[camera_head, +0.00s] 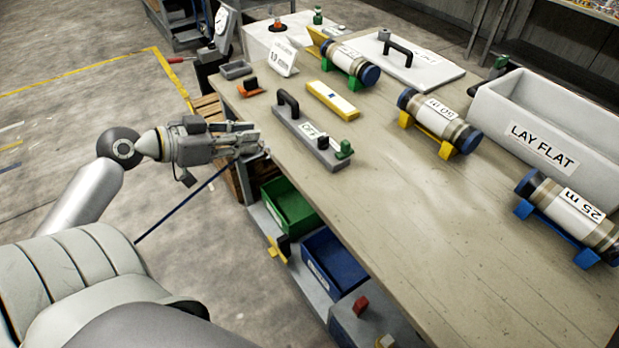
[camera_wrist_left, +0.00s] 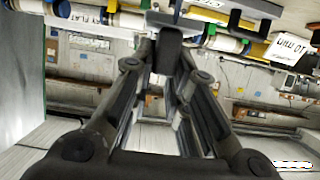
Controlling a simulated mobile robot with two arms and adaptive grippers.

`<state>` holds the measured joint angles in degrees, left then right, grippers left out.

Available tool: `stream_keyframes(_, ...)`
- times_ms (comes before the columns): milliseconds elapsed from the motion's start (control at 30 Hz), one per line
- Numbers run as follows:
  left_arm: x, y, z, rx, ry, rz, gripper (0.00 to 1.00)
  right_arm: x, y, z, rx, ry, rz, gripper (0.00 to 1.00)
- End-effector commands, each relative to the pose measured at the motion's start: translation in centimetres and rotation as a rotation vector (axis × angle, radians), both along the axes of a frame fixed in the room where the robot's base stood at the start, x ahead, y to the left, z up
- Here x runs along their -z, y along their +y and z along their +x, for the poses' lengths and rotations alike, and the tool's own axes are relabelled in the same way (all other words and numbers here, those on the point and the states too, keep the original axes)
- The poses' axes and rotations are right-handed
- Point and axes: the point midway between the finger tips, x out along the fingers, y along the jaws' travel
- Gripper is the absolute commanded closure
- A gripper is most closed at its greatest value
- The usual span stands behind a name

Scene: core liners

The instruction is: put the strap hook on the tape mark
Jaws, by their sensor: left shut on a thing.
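My left gripper (camera_head: 258,140) is beside the near left edge of the workbench, its fingers pointing toward the bench. It is shut on a small dark grey piece, apparently the strap hook (camera_wrist_left: 171,46), which shows between the fingertips in the left wrist view. The fingers hide most of it in the head view. A thin dark blue line, perhaps a strap (camera_head: 185,200), runs from below the gripper down to the left. I cannot make out a tape mark on the bench. My right gripper is out of view.
The workbench (camera_head: 440,250) has a clear front right area. A grey plate with a black handle (camera_head: 310,135) lies close to the gripper. Cylinders on cradles (camera_head: 440,120) and a white trough (camera_head: 545,125) stand beyond. Green (camera_head: 290,205) and blue (camera_head: 335,262) bins sit below the edge.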

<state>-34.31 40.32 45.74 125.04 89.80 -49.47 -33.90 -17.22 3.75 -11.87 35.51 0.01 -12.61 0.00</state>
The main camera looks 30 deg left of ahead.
Motion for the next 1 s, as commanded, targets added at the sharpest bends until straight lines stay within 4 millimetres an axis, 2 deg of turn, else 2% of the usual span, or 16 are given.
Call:
stream_keyframes(500,3.2,-5.5,6.3,0.003,-0.004,-0.004,1.0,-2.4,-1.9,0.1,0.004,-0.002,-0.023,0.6)
stream_keyframes(700,6.8,-7.4,8.5,-0.001,-0.001,-0.005,1.0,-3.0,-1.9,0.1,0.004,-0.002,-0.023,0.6)
stream_keyframes(1000,9.3,-8.7,10.0,0.002,0.0,-0.002,1.0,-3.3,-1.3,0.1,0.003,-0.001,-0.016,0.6)
